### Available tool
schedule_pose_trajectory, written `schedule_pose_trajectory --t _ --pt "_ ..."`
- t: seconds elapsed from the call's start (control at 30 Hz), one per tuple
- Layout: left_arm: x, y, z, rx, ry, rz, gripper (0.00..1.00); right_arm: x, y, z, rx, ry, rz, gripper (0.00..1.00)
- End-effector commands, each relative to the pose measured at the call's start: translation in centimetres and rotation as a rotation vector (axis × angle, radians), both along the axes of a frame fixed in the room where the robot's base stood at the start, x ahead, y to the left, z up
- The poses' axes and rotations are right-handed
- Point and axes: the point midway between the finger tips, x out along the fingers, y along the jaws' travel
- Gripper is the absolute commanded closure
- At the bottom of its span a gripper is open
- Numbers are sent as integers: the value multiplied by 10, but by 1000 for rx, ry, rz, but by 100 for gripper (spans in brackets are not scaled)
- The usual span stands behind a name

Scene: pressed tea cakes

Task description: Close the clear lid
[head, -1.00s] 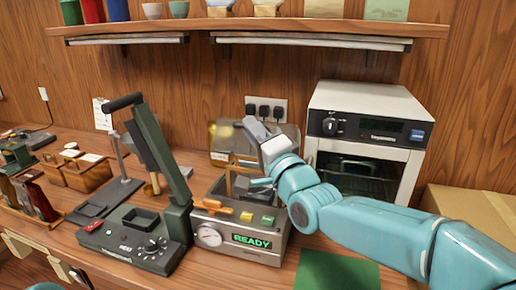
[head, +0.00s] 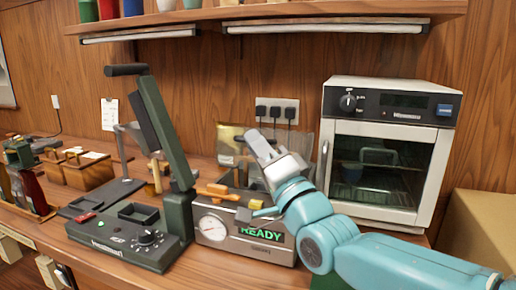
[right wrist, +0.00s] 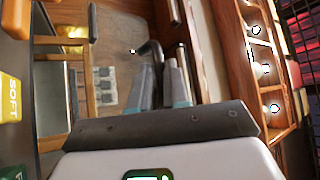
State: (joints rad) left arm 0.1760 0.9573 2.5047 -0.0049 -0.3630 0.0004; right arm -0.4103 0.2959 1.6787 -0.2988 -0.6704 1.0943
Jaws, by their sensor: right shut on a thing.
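My right gripper (head: 262,146) is above the machine, in front of the lid. In the right wrist view its fingers (right wrist: 162,84) are shut around a dark curved piece (right wrist: 151,50) that looks like the lid's handle. The arm hides part of the machine's right side. My left gripper is not in view.
A dark green lever device (head: 130,237) with a tall tilted arm stands just left of the machine. A white-framed oven (head: 388,150) is close on the right. A shelf (head: 350,14) runs above. A cardboard box (head: 482,230) sits at far right.

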Motion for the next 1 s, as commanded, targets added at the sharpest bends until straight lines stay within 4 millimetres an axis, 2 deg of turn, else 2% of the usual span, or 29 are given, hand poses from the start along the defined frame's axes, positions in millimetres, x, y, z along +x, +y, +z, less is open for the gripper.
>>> schedule_pose_trajectory --t 0.27,0.3,0.77,0.87,1.0 --pt "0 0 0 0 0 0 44 1 -2 -1 2 5 -4 100" --pt "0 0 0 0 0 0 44 1 -2 -1 2 5 -4 77" --pt "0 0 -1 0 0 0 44 -1 -2 -2 1 3 -2 77" --pt "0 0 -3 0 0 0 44 -10 -7 -7 1 3 -2 77" --pt "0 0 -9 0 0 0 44 -36 -21 -19 2 0 -4 77"
